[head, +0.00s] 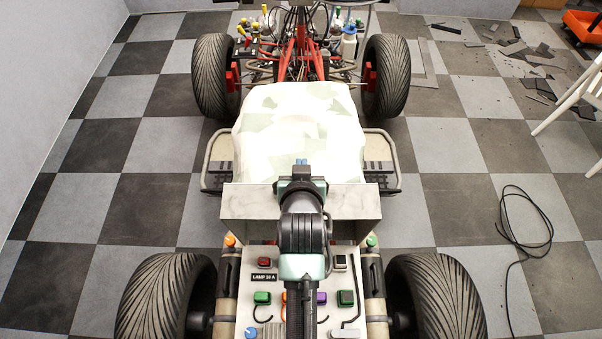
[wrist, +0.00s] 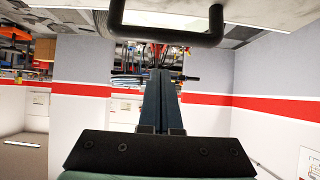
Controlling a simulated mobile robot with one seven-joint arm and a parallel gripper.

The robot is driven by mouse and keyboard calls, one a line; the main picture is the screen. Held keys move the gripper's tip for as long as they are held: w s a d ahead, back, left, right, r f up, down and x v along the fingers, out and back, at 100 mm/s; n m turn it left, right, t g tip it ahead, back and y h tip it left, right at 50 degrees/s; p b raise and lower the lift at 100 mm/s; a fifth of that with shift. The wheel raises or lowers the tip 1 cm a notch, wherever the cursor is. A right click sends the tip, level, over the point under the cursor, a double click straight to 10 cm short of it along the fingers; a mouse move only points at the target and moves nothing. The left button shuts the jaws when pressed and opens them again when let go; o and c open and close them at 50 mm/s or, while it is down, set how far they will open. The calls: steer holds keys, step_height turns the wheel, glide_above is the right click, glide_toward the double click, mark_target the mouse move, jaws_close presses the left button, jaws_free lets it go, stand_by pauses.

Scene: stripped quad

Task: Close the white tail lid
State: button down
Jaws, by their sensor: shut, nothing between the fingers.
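The tail lid (head: 248,204) looks like a pale, marbled panel in the head view. It appears to stand raised across the quad's tail, behind an open compartment (head: 341,296) of coloured switches and a "LAMP 10 A" label. My arm hides the panel's middle. My gripper (head: 301,162) is shut and empty, and shows at the panel's upper edge. I cannot tell whether it touches the panel.
A pale bulky seat or cover (head: 300,120) lies beyond the panel. Rear tyres (head: 165,300) (head: 436,298) flank the tail. A black cable (head: 527,225) lies on the right floor, with a white chair (head: 575,95) and broken tiles (head: 520,50) farther back. The left floor is clear.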

steer(key=shift+s+f+p, duration=0.35)
steer(key=shift+f+p, duration=0.35)
steer(key=shift+p, duration=0.1)
steer(key=shift+s+f+p, duration=0.3)
steer(key=shift+f+p, duration=0.4)
steer(key=shift+p, duration=0.05)
steer(key=shift+w+f, duration=0.1)
steer(key=shift+f+b, duration=0.1)
steer(key=shift+b, duration=0.25)
